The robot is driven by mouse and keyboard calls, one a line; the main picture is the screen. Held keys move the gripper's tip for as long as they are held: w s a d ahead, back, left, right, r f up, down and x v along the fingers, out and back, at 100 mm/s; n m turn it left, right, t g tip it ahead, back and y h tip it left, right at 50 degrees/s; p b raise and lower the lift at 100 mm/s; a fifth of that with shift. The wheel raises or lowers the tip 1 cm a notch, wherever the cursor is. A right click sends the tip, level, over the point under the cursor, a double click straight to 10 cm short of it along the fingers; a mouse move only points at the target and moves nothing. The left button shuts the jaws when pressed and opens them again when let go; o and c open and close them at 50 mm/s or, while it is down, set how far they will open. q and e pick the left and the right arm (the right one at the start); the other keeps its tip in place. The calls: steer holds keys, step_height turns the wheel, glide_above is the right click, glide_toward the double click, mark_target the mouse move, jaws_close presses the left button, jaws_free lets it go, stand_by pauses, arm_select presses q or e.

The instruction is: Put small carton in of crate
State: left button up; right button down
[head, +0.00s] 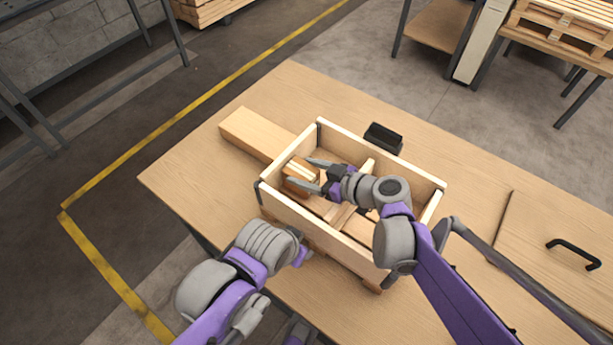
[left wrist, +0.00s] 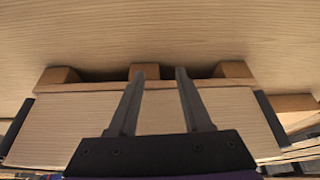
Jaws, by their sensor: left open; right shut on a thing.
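The crate (head: 410,171) is a light wooden box with dark corner brackets, standing on the table. The small carton (head: 302,173) is brown with a pale strip on top and is inside the crate's left compartment. My right gripper (head: 305,171) reaches into the crate and is shut on the carton, its fingers on either side. Whether the carton touches the crate floor is hard to tell. My left gripper is low in front of the crate, mostly hidden in the head view. In the left wrist view, its open, empty fingers (left wrist: 160,73) are before the crate's outer wall (left wrist: 60,125).
A wooden divider (head: 347,207) crosses the crate. A long wooden block (head: 257,134) lies against its far left side. A small black object (head: 383,138) sits behind it. A panel with a black handle (head: 573,252) lies at the right.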

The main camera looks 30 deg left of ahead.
arm_select(q)
steer(key=shift+f, duration=0.35)
arm_select(e)
step_height(320, 180, down, 2)
jaws_free()
steer(key=shift+f, duration=0.1)
arm_select(q)
steer(key=shift+r, duration=0.1)
steer(key=shift+r+p, duration=0.4)
steer(key=shift+r, duration=0.2)
arm_select(e)
steer(key=v, duration=0.7)
steer(key=shift+d+r, duration=0.25)
steer(key=shift+r, duration=0.05)
